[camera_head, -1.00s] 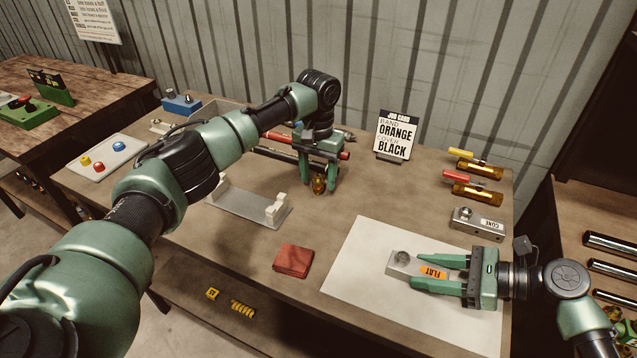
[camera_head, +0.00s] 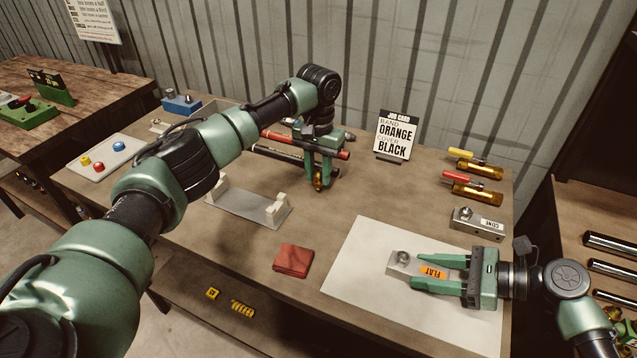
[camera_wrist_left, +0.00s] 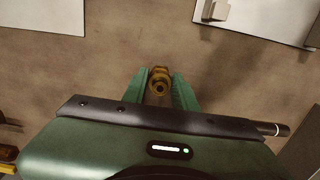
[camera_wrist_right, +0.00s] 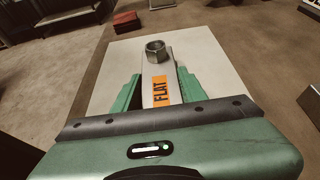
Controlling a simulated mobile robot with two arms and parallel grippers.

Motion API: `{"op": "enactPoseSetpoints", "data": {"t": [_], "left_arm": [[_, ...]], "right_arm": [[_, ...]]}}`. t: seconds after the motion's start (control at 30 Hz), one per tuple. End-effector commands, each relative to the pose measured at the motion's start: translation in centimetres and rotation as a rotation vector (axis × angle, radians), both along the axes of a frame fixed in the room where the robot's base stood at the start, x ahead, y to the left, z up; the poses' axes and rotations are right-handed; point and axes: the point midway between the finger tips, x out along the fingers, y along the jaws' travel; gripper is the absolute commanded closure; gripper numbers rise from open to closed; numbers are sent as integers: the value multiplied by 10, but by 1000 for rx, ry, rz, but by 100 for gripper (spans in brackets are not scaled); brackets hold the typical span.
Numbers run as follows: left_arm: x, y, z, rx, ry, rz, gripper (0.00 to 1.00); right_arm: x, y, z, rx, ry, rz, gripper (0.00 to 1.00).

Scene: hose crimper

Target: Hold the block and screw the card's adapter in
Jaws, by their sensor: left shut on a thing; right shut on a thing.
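The job card (camera_head: 396,135) reads band orange, cover black. The block marked FLAT (camera_head: 401,262), grey with an orange label and a hex fitting on top, lies on the white sheet (camera_head: 363,268). My right gripper (camera_head: 411,272) is shut on its sides; the right wrist view shows the hex fitting (camera_wrist_right: 156,51) clear of the fingers, facing up. My left gripper (camera_head: 320,184) is shut on a brass adapter, which shows end-on between the fingertips in the left wrist view (camera_wrist_left: 159,83). It is over the middle of the table, apart from the block.
A second block marked CONE (camera_head: 477,223) stands behind the sheet. A metal cradle (camera_head: 245,207) and a red cloth (camera_head: 293,260) lie left of the sheet. Dark rods lie behind my left gripper.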

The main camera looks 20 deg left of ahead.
Motion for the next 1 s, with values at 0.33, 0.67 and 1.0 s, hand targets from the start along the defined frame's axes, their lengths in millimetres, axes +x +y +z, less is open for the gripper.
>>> {"op": "enactPoseSetpoints", "data": {"t": [0.33, 0.67, 1.0], "left_arm": [[1, 0, 36, 0, -2, 1, 100], [0, 0, 52, 0, -1, 1, 100], [-1, -16, 57, -4, -7, -29, 100]], "right_arm": [[0, 0, -1, -1, 1, 0, 100], [0, 0, -1, -1, 1, 0, 100], [0, 0, -1, -1, 1, 0, 100]]}}
